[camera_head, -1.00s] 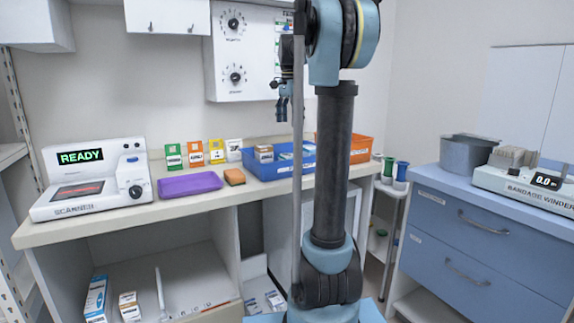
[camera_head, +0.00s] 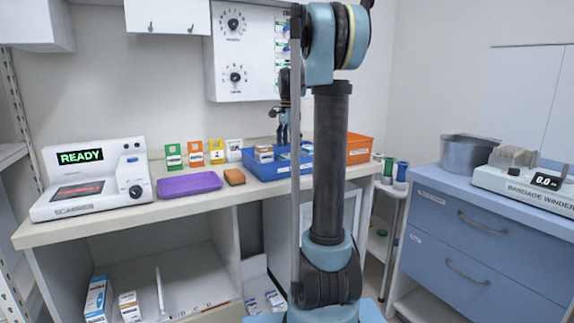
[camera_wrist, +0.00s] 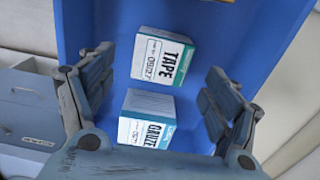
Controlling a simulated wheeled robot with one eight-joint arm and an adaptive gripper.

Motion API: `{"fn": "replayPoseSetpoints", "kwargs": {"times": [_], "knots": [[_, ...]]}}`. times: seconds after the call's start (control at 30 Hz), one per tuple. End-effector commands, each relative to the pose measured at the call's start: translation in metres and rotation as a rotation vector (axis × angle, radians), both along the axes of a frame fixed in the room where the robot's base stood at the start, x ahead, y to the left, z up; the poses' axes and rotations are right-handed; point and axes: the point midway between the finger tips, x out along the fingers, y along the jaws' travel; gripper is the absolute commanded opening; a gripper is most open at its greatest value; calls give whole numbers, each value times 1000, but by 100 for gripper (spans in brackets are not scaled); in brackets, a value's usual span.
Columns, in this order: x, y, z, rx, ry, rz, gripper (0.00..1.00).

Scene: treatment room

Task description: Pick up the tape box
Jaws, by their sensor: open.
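The tape box (camera_wrist: 162,58) is a white and teal box marked TAPE. It lies in the blue bin (camera_wrist: 195,18), seen in the wrist view ahead of my gripper. A similar gauze box (camera_wrist: 147,118) lies beside it, nearer to my gripper. My gripper (camera_wrist: 158,90) is open, with one finger on each side of the view and nothing between them held. In the head view, my gripper (camera_head: 283,130) hangs over the blue bin (camera_head: 262,172) on the counter. My arm hides part of the bin there, and I cannot make out the tape box in that view.
An orange bin (camera_head: 360,148) stands right of the blue bin. A purple tray (camera_head: 189,184), an orange-brown block (camera_head: 234,177) and a scanner (camera_head: 92,180) sit to the left on the counter. Small coloured cards (camera_head: 195,153) stand behind. A wall panel (camera_head: 238,50) is above.

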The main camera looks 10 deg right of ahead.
Motion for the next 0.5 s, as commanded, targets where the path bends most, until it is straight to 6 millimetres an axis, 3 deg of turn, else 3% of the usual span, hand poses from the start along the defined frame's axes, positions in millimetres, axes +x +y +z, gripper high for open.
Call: {"fn": "replayPoseSetpoints", "kwargs": {"times": [0.23, 0.5], "knots": [[0, 1, -15, 0, 0, 0, 82], [1, 3, -50, 0, 0, 0, 82]]}}
